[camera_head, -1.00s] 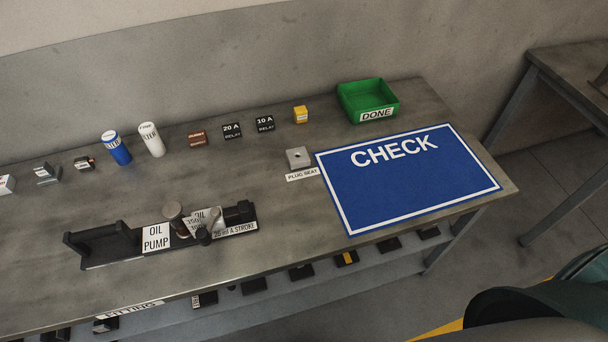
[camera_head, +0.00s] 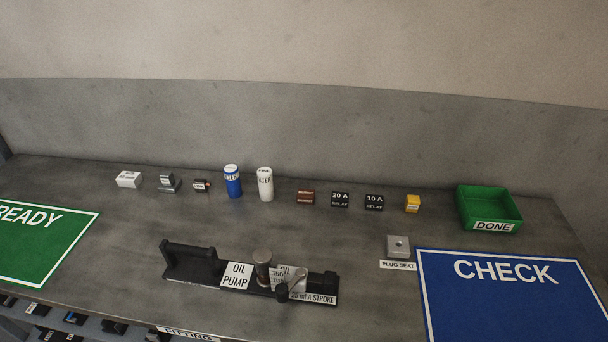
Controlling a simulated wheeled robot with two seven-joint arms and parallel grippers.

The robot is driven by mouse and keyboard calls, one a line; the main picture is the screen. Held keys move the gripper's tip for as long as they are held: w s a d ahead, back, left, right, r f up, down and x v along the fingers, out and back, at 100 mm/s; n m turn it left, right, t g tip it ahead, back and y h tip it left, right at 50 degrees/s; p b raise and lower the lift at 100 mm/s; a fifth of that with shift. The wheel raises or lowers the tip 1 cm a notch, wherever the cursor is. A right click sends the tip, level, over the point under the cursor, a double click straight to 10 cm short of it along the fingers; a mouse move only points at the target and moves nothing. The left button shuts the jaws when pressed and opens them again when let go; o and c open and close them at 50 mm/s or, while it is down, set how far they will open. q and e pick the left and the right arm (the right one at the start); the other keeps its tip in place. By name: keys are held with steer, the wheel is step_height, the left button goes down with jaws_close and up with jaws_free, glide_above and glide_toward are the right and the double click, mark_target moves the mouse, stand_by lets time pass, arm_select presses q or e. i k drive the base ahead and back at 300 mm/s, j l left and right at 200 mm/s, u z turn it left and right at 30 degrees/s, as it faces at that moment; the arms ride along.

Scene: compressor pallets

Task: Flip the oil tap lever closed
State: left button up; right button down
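The oil pump (camera_head: 190,268) is a long black unit with a raised handle at its left end, lying near the front of the grey bench. It carries an OIL PUMP label (camera_head: 236,275) and a stroke label at its right end. A metal cylinder (camera_head: 263,266) stands up from its middle. Just right of it is a small lever (camera_head: 297,283) with a grey arm and a dark round knob at its lower left end. I cannot tell whether this lever is the tap or whether it stands open or closed. Neither of my grippers is in view.
A blue CHECK mat (camera_head: 505,290) and green DONE bin (camera_head: 488,208) are at right. A green READY mat (camera_head: 40,240) is at left. Bench space around the pump is clear.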

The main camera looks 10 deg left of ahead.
mark_target(282, 290)
steer(key=k+j+z, duration=0.25)
steer(key=j, duration=0.35)
steer(key=k+j+z, duration=0.3)
steer(key=k+j, duration=0.25)
